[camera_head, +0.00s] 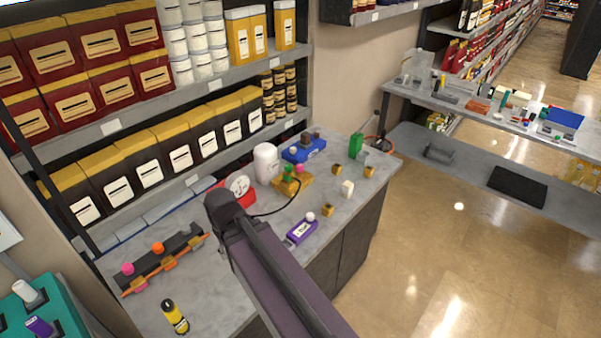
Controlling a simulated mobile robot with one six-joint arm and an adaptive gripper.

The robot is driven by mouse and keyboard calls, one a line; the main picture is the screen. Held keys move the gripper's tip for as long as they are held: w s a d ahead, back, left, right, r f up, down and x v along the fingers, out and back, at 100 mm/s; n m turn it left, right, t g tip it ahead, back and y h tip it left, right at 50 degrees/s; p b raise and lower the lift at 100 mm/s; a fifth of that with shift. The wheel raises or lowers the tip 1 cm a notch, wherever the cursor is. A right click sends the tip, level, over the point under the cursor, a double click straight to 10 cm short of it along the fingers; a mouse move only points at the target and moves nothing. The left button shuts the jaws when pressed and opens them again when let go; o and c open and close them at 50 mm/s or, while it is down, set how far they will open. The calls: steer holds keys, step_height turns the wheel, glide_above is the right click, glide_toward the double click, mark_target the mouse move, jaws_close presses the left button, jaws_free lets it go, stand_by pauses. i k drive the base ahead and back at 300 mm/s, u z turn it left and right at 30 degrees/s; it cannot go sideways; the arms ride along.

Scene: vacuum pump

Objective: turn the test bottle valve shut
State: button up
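No valve in the head view can be told for certain as the test bottle valve. A white bottle-like cylinder (266,163) stands upright on the grey counter (215,268). In front of it is a yellow block (293,186) with a green knob (289,171) and a pink knob (299,168). A red unit with a round white gauge (238,186) sits to its left, partly behind my arm. A dark bar at the left carries a pink knob (127,269) and an orange knob (157,248). Knob positions are too small to read. My arm crosses the counter's front; its gripper does not show.
A purple device (301,231), small yellow blocks (327,211), a white block (347,188), a blue unit (304,151) and a green object (356,142) stand on the counter. A yellow-black cylinder (175,317) is near the front. Stocked shelves rise behind; open floor lies right.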

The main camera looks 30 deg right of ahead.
mark_target(299, 167)
steer(key=z, duration=0.8)
steer(key=k, duration=0.95)
steer(key=u, duration=0.1)
steer(key=i, duration=0.95)
steer(key=z, duration=0.05)
